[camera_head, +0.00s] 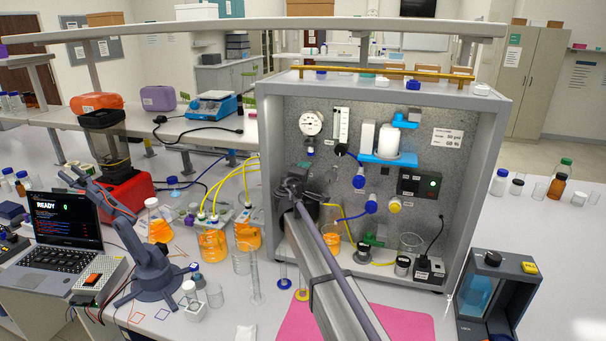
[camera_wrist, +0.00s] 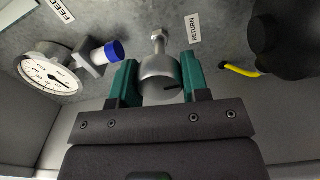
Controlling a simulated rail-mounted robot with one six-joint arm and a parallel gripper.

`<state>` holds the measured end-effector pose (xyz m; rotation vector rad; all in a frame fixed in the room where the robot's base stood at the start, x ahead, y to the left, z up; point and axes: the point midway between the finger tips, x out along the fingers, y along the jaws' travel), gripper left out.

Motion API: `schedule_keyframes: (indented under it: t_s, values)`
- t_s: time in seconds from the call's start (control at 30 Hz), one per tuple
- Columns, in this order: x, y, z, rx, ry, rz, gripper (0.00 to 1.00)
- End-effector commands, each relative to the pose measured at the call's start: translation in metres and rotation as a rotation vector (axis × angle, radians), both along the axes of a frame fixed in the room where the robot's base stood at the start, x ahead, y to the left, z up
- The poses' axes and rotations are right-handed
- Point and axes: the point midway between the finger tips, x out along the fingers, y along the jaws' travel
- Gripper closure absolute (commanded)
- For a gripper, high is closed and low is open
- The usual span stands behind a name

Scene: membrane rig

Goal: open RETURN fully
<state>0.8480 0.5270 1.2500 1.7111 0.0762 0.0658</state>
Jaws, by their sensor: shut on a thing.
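The RETURN valve is a round silver knob (camera_wrist: 158,80) on a short metal stem, next to a white label reading RETURN (camera_wrist: 193,29) on the grey speckled panel (camera_wrist: 190,10). My gripper (camera_wrist: 160,72) has its two green fingers on either side of the knob and is shut on it. A short dark mark shows on the knob's face, pointing to the right in the wrist view. In the head view my arm covers the valve, so its knob cannot be seen there.
In the wrist view a white dial gauge (camera_wrist: 48,72), a blue-capped fitting (camera_wrist: 112,50) and a FEED label (camera_wrist: 60,9) are to the left. A black rounded body (camera_wrist: 287,38) and a yellow tube (camera_wrist: 240,70) are to the right. Orange-filled bottles (camera_head: 212,245) stand left of the rig.

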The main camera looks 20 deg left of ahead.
Motion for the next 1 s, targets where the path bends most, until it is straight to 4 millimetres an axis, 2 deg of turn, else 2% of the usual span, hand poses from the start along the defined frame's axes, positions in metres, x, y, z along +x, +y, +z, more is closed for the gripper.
schedule_keyframes:
  t_s: [0.03,0.07,0.3,0.53,0.67,0.77,1.0]
  values:
    - [-0.001,0.000,0.000,0.000,0.000,0.000,0.82]
    - [-0.001,0.000,0.000,0.000,0.000,0.000,0.55]
    - [0.000,0.000,0.000,0.000,0.000,0.000,0.32]
    - [-0.001,0.000,0.000,0.001,0.000,0.000,0.32]
    - [-0.011,-0.001,0.000,0.001,0.000,0.001,0.32]
    - [-0.029,-0.003,0.000,0.001,0.000,0.002,0.32]
    - [-0.089,-0.010,0.000,0.001,0.000,0.001,0.32]
